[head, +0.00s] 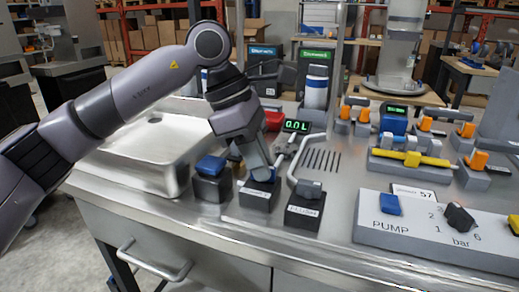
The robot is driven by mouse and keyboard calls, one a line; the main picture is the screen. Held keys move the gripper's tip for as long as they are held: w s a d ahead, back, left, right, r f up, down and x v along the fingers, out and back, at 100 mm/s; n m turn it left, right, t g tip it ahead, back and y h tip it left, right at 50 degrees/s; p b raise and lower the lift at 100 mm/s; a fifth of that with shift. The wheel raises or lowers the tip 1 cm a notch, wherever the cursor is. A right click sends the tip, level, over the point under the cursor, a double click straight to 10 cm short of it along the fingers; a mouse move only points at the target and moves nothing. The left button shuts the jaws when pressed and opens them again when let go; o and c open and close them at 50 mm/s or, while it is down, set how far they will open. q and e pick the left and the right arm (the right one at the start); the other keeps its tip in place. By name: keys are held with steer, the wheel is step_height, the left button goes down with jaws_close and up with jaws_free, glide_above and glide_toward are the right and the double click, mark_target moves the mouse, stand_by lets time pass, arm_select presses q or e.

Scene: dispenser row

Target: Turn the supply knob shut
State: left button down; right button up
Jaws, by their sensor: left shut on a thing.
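My left gripper (262,174) comes in from the upper left and points down onto a dark labelled block (258,196) at the front of the bench. It is shut on the knob on top of this block, which I take to be the supply knob. The fingers hide most of the knob, so its angle cannot be told. The block's label is too small to read. A green display (297,126) behind reads 0.0 L. My right gripper is not in view.
Close on the left stands a block with a blue knob (211,166); close on the right, another dark labelled block (304,210) with a bent pipe. A steel sink tray (150,140) lies left. A grey PUMP panel (430,232) lies right.

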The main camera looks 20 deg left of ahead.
arm_select(q)
steer(key=shift+m+g+p, duration=0.3)
steer(key=shift+m+p, duration=0.15)
steer(key=shift+m, duration=0.35)
steer(key=c, duration=1.1)
jaws_free()
steer(key=v, duration=0.7)
steer(key=shift+p, duration=0.4)
steer(key=shift+r, duration=0.15)
